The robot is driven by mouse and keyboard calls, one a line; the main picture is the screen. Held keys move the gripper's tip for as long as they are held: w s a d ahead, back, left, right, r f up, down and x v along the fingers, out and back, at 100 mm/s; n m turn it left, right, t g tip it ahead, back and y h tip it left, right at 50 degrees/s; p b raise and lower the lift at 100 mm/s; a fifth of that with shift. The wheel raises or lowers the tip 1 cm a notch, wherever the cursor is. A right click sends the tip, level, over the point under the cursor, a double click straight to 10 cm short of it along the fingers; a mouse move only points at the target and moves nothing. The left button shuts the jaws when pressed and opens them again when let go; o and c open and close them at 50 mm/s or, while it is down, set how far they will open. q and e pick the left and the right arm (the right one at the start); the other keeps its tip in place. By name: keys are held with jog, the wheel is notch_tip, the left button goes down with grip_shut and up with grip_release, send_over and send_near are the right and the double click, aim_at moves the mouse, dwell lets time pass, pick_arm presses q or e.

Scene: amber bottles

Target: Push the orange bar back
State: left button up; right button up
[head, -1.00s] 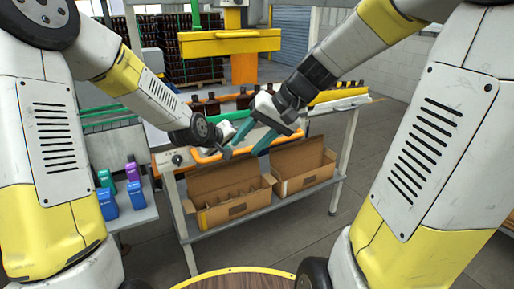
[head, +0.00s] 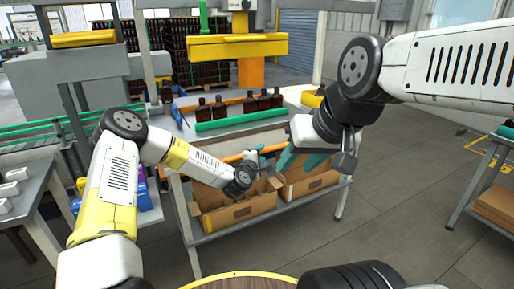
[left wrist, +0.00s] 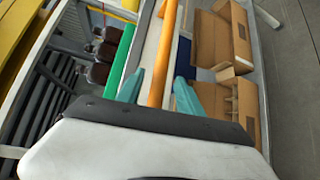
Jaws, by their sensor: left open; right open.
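The orange bar (head: 229,159) runs along the front edge of the work table, partly hidden by my arms. It also shows in the left wrist view (left wrist: 166,45), running between the two teal fingers of my left gripper (left wrist: 158,82), which is open. In the head view my left gripper (head: 258,158) is at the bar's front side, mostly hidden by its own wrist. My right gripper (head: 302,160) is open, with teal fingers, near the bar's right part above the right carton. I cannot tell whether either gripper touches the bar.
Several amber bottles (head: 249,104) stand on the table behind a green bar (head: 240,119). Another orange rail (head: 190,107) runs behind them. Two open cartons (head: 238,212) sit on the shelf below. A yellow beam (head: 237,47) hangs above.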

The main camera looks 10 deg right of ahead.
aim_at(262, 152)
pick_arm(q)
jog(key=shift+x, duration=2.25)
grip_shut()
